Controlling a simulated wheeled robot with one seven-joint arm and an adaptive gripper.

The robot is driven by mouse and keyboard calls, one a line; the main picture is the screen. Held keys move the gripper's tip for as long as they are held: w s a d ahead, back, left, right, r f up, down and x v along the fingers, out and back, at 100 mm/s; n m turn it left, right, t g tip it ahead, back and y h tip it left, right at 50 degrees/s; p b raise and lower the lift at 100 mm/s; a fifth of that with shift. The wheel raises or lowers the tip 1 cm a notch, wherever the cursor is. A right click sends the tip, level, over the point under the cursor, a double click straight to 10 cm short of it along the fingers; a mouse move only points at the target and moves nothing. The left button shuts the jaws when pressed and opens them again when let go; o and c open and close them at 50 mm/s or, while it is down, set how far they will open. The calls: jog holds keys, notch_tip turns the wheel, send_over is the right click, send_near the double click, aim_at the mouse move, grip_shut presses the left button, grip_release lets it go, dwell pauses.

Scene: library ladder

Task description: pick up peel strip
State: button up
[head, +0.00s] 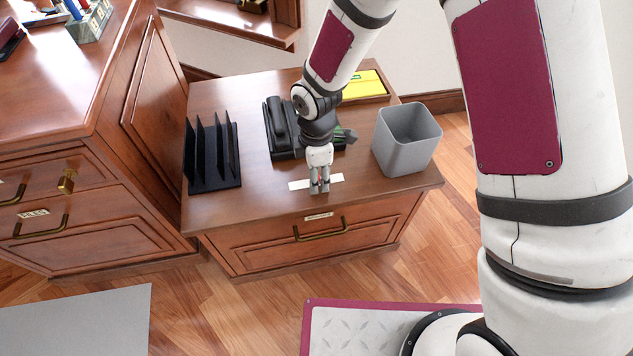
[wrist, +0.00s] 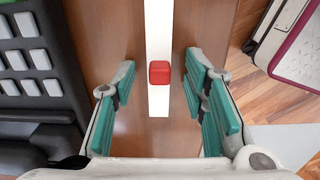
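The peel strip looks like a narrow white strip (head: 299,184) lying flat near the front edge of the wooden cabinet top. In the wrist view the white strip (wrist: 158,30) runs down the picture between my fingers, with a small red block-like piece (wrist: 159,72) on it. My gripper (head: 319,188) points down over the strip and hides its middle in the head view. In the wrist view my gripper (wrist: 159,78) is open, its teal pads on either side of the strip with gaps on both sides. Nothing is held.
On the cabinet top (head: 250,200), a black slotted rack (head: 212,180) stands left, a black desk phone (head: 279,130) behind my gripper, a grey bin (head: 405,142) right and a yellow item (head: 364,85) at the back. The front strip of the top is clear.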

jog(key=c, duration=0.8)
jog(key=shift+c, duration=0.2)
jog(key=shift+r, duration=0.15)
jog(key=shift+r+p, duration=0.25)
jog(key=shift+p, duration=0.05)
notch_tip(320, 180, up, 3)
jog(key=shift+p, duration=0.75)
jog(key=s+d, duration=0.2)
jog(key=s, duration=0.5)
jog(key=s+d+r+p, duration=0.1)
jog(key=s+d, duration=0.1)
jog(key=s, duration=0.6)
jog(key=shift+s+d, duration=0.2)
jog(key=shift+d, duration=0.05)
